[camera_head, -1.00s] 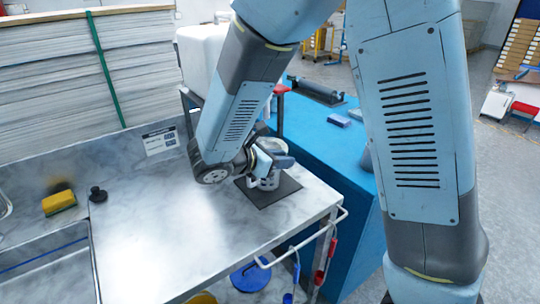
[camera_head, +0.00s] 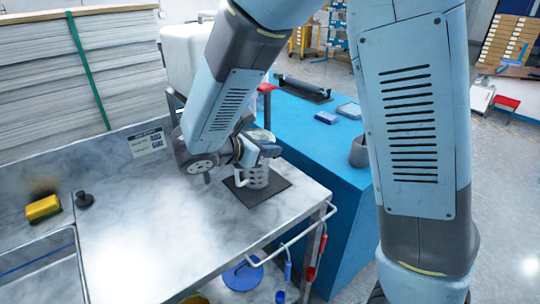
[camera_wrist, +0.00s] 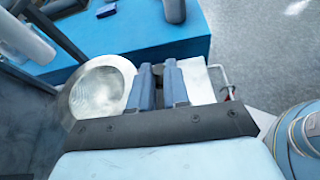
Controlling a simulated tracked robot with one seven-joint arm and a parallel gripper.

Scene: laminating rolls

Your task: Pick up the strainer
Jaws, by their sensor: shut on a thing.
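The grip point itself is mostly hidden.
A yellow sponge (camera_head: 43,208) and a black knob (camera_head: 84,199) are beside the sink at left. A blue table (camera_head: 315,145) with a grey cup (camera_head: 359,152) stands behind the counter. The middle of the counter is clear.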

